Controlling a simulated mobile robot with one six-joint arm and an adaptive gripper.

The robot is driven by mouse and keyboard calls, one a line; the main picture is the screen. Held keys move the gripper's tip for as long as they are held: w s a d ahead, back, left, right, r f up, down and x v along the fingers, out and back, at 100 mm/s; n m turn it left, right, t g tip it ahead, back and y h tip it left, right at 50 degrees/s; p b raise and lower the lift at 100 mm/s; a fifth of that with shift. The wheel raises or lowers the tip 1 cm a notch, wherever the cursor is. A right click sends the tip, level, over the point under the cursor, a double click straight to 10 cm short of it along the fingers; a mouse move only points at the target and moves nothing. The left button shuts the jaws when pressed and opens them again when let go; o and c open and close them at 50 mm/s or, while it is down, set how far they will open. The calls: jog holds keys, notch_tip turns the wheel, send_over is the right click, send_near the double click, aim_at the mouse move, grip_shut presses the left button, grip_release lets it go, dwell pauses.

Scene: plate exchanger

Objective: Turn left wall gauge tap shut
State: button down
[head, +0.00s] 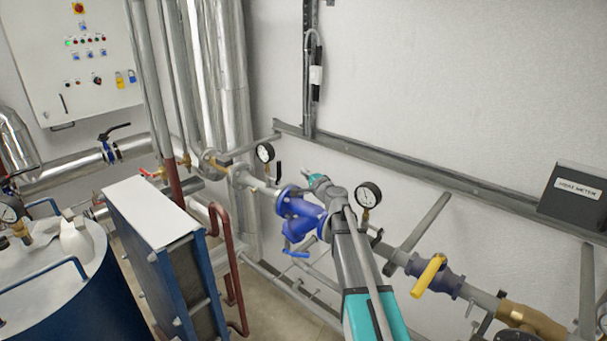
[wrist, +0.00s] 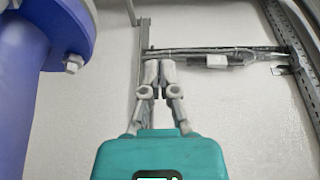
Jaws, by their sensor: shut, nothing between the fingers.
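The left wall gauge (head: 265,152) is a round white dial with a black rim, standing on the silver pipe by the wall. A small dark upright lever, which looks like its tap handle (head: 278,171), shows just right of the gauge's stem. My gripper (head: 304,172) is right of this handle, with its fingers pointing left; a gap shows between them in the picture, but the depth is hard to tell. In the wrist view my gripper (wrist: 154,64) has its fingers together with nothing between them. The gauge and handle are not in the wrist view.
A blue valve body (head: 300,215) is just below my gripper; its blue side (wrist: 45,60) fills the wrist view's left. A second gauge (head: 368,195) stands right of my arm. A grey wall rail (head: 440,180) runs behind. A yellow-handled valve (head: 428,275) is lower right.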

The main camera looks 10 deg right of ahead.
aim_at(279, 173)
jog(key=w+a, duration=0.1)
jog(key=w, duration=0.1)
jog(key=w+a, duration=0.3)
jog(key=w, duration=0.1)
jog(key=shift+w+a, duration=0.3)
jog(key=shift+a, duration=0.1)
jog(key=shift+s+a, duration=0.25)
jog(key=shift+a, duration=0.25)
jog(key=shift+d, duration=0.25)
jog(key=shift+a, duration=0.2)
jog(key=shift+a, duration=0.1)
